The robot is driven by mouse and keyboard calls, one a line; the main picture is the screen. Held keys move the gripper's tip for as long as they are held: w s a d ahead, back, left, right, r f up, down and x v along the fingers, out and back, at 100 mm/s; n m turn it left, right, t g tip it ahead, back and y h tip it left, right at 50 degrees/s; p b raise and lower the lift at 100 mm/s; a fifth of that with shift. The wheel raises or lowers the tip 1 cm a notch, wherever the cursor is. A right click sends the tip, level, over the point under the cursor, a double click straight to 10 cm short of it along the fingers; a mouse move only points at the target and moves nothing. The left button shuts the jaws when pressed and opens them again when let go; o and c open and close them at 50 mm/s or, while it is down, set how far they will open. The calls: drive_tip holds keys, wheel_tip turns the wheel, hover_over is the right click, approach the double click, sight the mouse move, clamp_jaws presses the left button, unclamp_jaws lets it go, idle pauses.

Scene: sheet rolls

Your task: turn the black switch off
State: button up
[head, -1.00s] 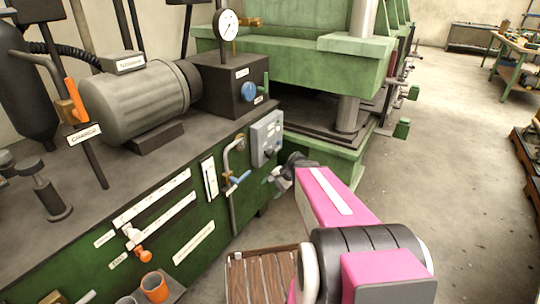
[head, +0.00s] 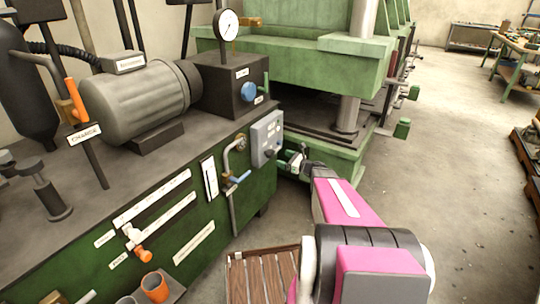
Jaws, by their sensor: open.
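The black switch (head: 269,153) is a small dark knob low on the face of a grey control box (head: 258,138), at the right end of the green machine's front. It is too small to tell which way it is turned. My gripper (head: 290,160) is just right of the box, at the end of my pink arm. It is open, and nothing shows between its fingers. A small gap seems to lie between the fingers and the switch.
A blue-handled valve and pipe (head: 236,180) are left of the box. A green press (head: 320,150) stands behind my gripper. A wooden slatted pallet (head: 262,275) is on the floor in front. Open floor (head: 455,170) lies to the right.

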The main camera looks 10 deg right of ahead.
sight(273, 155)
drive_tip(key=x, duration=0.8)
drive_tip(key=shift+w+a, duration=0.2)
drive_tip(key=c, duration=0.9)
